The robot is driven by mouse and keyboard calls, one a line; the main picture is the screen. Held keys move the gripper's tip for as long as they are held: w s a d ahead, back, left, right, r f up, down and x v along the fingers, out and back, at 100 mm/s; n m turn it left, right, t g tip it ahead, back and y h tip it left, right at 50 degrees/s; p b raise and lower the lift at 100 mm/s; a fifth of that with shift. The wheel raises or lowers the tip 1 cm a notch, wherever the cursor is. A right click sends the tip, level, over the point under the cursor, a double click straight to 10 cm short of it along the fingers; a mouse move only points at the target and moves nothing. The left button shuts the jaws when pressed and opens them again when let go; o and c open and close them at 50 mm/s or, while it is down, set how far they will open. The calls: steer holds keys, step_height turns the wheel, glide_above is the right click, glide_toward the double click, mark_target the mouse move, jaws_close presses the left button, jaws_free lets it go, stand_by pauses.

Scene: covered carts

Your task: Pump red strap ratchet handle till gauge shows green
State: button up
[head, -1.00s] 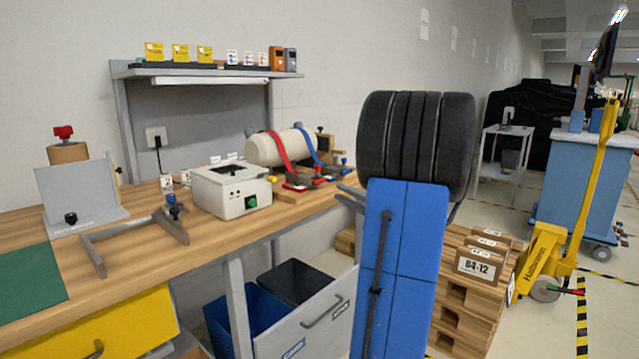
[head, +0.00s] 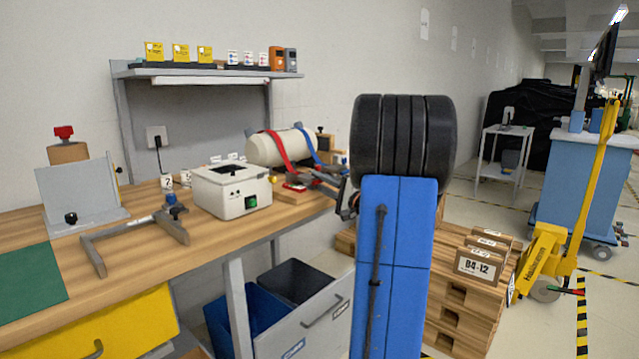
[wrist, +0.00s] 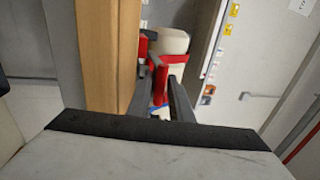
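A cream cylinder (head: 262,151) lies at the back right of the bench, with a red strap (head: 275,147) and a blue strap (head: 311,147) over it. The red strap's ratchet (head: 296,193) is at its front, partly covered by my gripper (head: 312,177). In the wrist view, the red ratchet handle (wrist: 157,73) is at the fingertips of my gripper (wrist: 161,82), and the cylinder (wrist: 172,40) is beyond. The fingers are apart with a gap between them; I cannot tell if they touch the handle. The blue ratchet is mostly hidden, and no gauge reading is legible.
A white box (head: 230,192) with a green button stands left of the ratchets. A grey clamp frame (head: 135,232) lies further left on the wooden bench. A shelf (head: 210,72) is behind. A pallet stack (head: 455,300) stands on the floor at right.

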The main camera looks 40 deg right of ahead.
jaws_close()
steer(key=shift+r, duration=0.1)
